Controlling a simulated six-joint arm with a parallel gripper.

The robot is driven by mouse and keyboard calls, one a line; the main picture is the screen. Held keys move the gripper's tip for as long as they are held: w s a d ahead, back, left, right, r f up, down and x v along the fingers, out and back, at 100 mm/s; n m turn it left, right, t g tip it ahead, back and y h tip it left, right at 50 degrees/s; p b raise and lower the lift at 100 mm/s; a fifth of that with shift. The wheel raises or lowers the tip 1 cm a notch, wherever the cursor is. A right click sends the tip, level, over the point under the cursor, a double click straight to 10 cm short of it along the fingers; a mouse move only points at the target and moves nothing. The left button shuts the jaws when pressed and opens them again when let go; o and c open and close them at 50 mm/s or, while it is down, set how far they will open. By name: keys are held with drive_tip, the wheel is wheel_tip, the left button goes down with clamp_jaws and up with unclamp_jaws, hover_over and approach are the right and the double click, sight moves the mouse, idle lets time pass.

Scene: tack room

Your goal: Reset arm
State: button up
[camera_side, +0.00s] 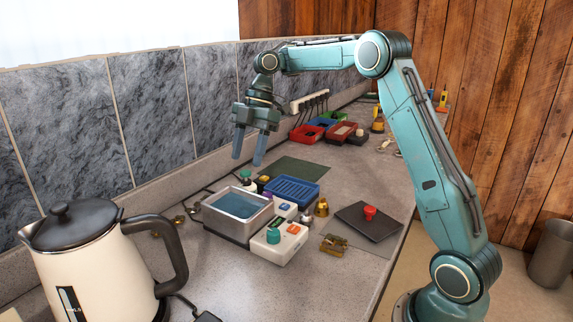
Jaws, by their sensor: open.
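My gripper (249,152) hangs at the end of my teal arm, pointing down. Its two blue-grey fingers are apart, with nothing between them. It is raised above the counter (345,285), in front of the grey stone-look wall panels. It appears well above the metal basin and the blue tray, touching neither.
A cream kettle (95,265) stands at the front left. A metal basin (232,235), a white box with coloured buttons (272,248), a blue tray (293,184) and a black pad with a red knob (368,225) crowd the middle. Coloured bins (306,134) stand farther back.

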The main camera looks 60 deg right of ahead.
drive_tip(key=shift+a+r, duration=0.1)
drive_tip(key=s+a+r+m+t+h, duration=0.1)
drive_tip(key=s+a+r+m+t, duration=0.1)
drive_tip(key=s+a+r+m, duration=0.3)
drive_tip(key=s+a+r+m+t, duration=0.15)
drive_tip(key=s+a+m, duration=0.25)
drive_tip(key=s, duration=0.4)
drive_tip(key=s+d+f+m+t+h, duration=0.1)
drive_tip(key=s+m, duration=0.3)
drive_tip(key=s, duration=0.4)
drive_tip(key=s+d+f+m+t+h, duration=0.1)
drive_tip(key=s+f+m, duration=0.3)
drive_tip(key=s, duration=0.4)
drive_tip(key=shift+s+d+f+h, duration=0.25)
drive_tip(key=shift+s+d+h, duration=0.05)
drive_tip(key=shift+d+h, duration=0.45)
